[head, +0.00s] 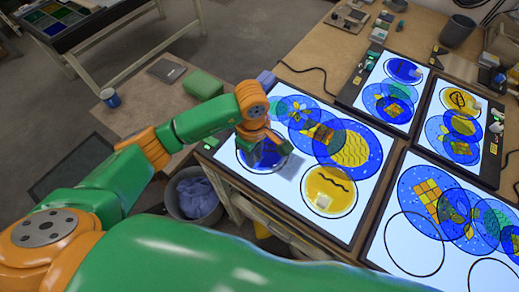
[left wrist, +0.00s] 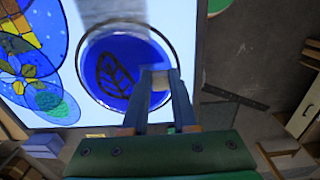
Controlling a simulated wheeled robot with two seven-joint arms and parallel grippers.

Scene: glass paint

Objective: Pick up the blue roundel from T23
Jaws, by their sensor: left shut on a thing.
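The blue roundel (left wrist: 118,62) is a deep blue disc with a dark leaf drawing. It shows inside or over a black ring on the nearest lit panel, and in the head view (head: 270,164) it is partly hidden by my gripper. A small pale block (left wrist: 159,88) stands at its edge like a handle. My left gripper (left wrist: 160,82) is shut on this block from both sides. It also shows in the head view (head: 262,150), pointing down over the disc. I cannot tell whether the disc touches the panel. No T23 label is readable. My right gripper is not in view.
A yellow roundel (head: 330,188) with a pale block lies on the same panel (head: 288,188), beside overlapping painted discs. More lit panels stand to the right. A grey bin (head: 194,197) with blue cloth is below the table's left edge. A blue mug (head: 110,97) stands on a low table.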

